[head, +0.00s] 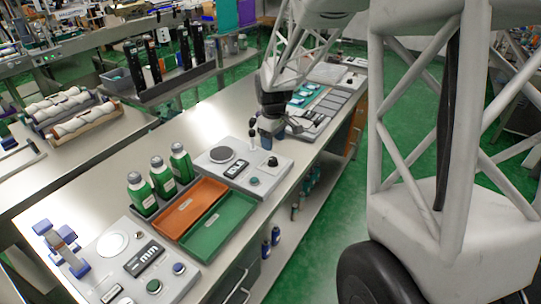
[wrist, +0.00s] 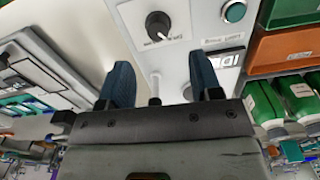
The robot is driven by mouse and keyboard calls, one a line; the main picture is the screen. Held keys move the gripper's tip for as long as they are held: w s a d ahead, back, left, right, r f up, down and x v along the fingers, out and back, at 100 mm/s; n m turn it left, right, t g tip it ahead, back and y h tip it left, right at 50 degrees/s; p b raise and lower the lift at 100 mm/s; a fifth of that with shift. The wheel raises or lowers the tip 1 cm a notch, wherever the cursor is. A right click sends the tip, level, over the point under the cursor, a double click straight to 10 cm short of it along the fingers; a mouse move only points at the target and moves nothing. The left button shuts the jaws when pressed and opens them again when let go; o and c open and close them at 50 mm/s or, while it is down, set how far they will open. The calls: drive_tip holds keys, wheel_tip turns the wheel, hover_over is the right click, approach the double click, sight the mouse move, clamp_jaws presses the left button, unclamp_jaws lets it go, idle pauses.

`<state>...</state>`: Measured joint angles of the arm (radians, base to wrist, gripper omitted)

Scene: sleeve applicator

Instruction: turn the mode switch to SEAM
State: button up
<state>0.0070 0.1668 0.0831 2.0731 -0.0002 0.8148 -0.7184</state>
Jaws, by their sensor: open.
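The likely mode switch is a black round knob (wrist: 158,25) with small lettering beside it, on a light grey panel (wrist: 195,20); the lettering is too small to read. In the head view the black knob (head: 272,161) sits near the right edge of the panel (head: 213,160). My gripper (wrist: 160,72) is open, with its two blue fingers apart and nothing clearly held. In the wrist view the knob lies beyond the fingertips, between their lines and untouched. In the head view my gripper (head: 267,139) is just above and behind the knob.
A green button (wrist: 234,12) and a display (wrist: 222,60) are near the knob. A lever with a black ball (head: 252,132) stands close to my gripper. Orange (head: 190,207) and green (head: 218,224) trays and several green bottles (head: 162,178) are in front.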

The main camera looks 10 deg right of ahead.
sight(273, 159)
drive_tip(key=shift+w+f, duration=0.3)
drive_tip(key=shift+f, duration=0.1)
drive_tip(key=shift+f, duration=3.75)
drive_tip(key=c, duration=0.9)
drive_tip(key=shift+c, duration=0.2)
